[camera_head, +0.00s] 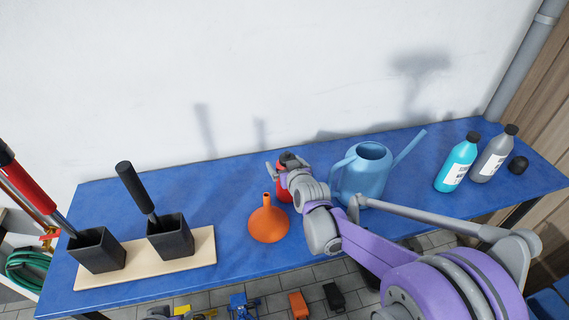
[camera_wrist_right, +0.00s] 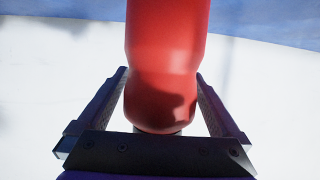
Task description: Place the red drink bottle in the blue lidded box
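The red drink bottle (camera_head: 283,193) stands upright on the blue bench top, behind the orange funnel, partly hidden by my right gripper. Its dark cap shows at the top. My right gripper (camera_head: 281,168) is at the bottle's upper part. In the right wrist view, the bottle (camera_wrist_right: 165,60) lies between the two fingers of this gripper (camera_wrist_right: 163,85). Whether the fingers press on it is not clear. I see no blue lidded box for certain; a blue object (camera_head: 548,303) is cut off at the lower right corner. My left gripper is not in view.
The orange funnel (camera_head: 268,222) stands just in front of the bottle. A blue watering can (camera_head: 365,177) is close to the right. Teal (camera_head: 456,168) and grey (camera_head: 493,157) bottles stand further right. A wooden board (camera_head: 203,246) with black holders is at left.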

